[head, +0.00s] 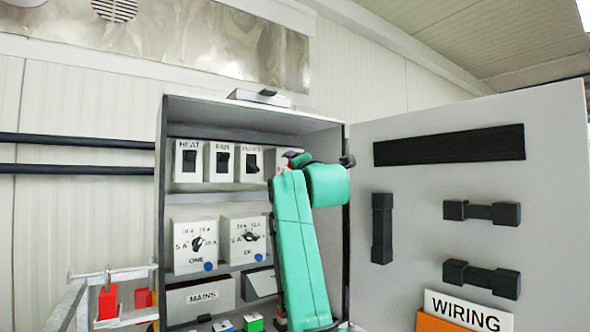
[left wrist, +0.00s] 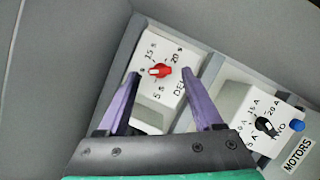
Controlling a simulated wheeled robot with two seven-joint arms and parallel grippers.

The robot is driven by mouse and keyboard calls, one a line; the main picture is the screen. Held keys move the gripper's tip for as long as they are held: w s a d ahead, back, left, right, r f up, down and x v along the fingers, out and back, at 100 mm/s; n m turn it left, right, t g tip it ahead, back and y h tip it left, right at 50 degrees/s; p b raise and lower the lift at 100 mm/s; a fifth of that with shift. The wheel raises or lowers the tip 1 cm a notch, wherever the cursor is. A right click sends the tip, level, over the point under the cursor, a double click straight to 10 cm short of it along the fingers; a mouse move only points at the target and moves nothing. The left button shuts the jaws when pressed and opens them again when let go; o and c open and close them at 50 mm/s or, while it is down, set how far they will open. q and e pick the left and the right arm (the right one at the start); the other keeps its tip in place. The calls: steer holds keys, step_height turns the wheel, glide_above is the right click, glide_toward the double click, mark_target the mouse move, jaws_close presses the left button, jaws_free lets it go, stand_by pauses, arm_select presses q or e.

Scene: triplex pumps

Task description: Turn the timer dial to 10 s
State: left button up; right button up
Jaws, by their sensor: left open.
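The timer dial, a red knob (left wrist: 161,71) on a white box (left wrist: 171,55), shows in the left wrist view. Labels 5 s, 15 s and 20 s are readable around it, and the start of a word, "DEL". The knob's pale mark points left, between 5 s and 15 s, where a label is too small to read. My left gripper (left wrist: 163,78) is open, its purple fingers on either side of the knob and apart from it. In the head view my green arm hides most of the timer box and the gripper. My right gripper is not in view.
The open cabinet (head: 160,215) holds switches (head: 222,160) on top and rotary dials (head: 197,243) below. A dial with a blue button (left wrist: 297,125) sits beside the timer. The cabinet door (head: 430,200), with black handles, stands open at right. A red padlock (head: 107,300) hangs at lower left.

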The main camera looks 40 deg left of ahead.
arm_select(q)
steer(key=b+v, duration=0.5)
steer(key=v, duration=0.9)
